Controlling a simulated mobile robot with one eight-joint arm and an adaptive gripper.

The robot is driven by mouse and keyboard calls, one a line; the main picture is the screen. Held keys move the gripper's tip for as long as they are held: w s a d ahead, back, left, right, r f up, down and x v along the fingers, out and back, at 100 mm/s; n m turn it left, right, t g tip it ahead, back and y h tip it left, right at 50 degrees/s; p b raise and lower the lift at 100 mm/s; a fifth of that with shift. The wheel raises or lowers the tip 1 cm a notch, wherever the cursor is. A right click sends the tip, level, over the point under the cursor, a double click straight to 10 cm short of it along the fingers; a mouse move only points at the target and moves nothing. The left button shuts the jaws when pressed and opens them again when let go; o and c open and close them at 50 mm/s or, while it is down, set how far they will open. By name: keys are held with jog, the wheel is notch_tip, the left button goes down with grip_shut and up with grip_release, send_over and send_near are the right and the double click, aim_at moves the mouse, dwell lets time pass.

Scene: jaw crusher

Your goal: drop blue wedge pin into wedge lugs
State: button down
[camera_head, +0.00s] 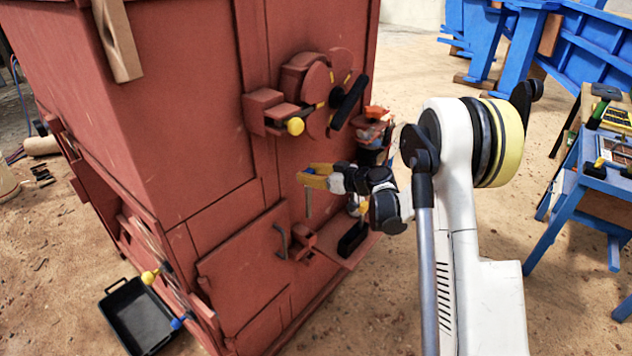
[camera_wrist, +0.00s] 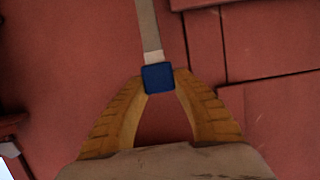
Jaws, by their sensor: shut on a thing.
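My gripper (camera_head: 308,176) has yellow-orange fingers and is beside the red machine's right-hand face. In the wrist view the gripper (camera_wrist: 158,80) is shut on the blue wedge pin's square head (camera_wrist: 158,78). The pin's grey shaft (camera_wrist: 149,25) runs away from the fingertips. In the head view the pin's shaft (camera_head: 309,204) hangs down below the fingers, clear of anything beneath. Small red blocks (camera_head: 302,243), which look like the wedge lugs, stand at the hatch's right edge, below the pin. Their slot is too small to make out. No lugs are clear in the wrist view.
A dark handle (camera_head: 281,241) sits on the hatch (camera_head: 238,268). A red ledge (camera_head: 343,247) with a black item on it juts out right of the lugs. A yellow-knobbed latch (camera_head: 294,126) is above. A black tray (camera_head: 137,315) lies on the ground.

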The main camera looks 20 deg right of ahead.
aim_at(310, 195)
jog(key=shift+a+r, duration=0.1)
jog(key=shift+r, duration=0.05)
jog(key=shift+d, duration=0.2)
jog(key=shift+f+b, duration=2.15)
jog(key=shift+f, duration=0.45)
jog(key=shift+f+b, duration=1.65)
jog(key=shift+f, duration=0.3)
